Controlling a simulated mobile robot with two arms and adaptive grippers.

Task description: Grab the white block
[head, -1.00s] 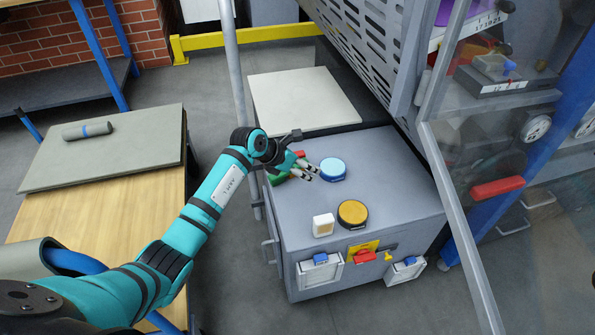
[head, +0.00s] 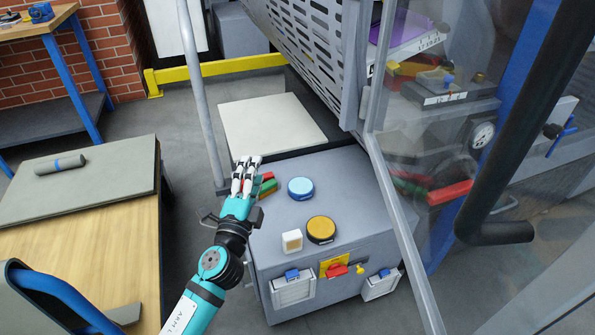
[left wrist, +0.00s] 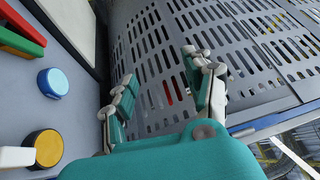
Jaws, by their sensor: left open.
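The white block (head: 292,241) stands on the top of the grey cabinet (head: 345,185), near its front edge, just left of the yellow round button (head: 321,230). In the left wrist view a white piece (left wrist: 16,157) shows at the lower left edge beside the yellow button. My left gripper (head: 246,172) is open and empty, above the cabinet's left side, apart from the block and up and left of it. In the left wrist view its fingers (left wrist: 165,90) are spread in front of slotted grey metal. My right gripper is not seen.
A blue round button (head: 301,189) and red and green pieces (head: 266,186) lie on the cabinet. A slotted grey panel (head: 310,50) and a clear door with a metal frame (head: 405,220) rise behind and to the right. A wooden table (head: 100,240) stands at left.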

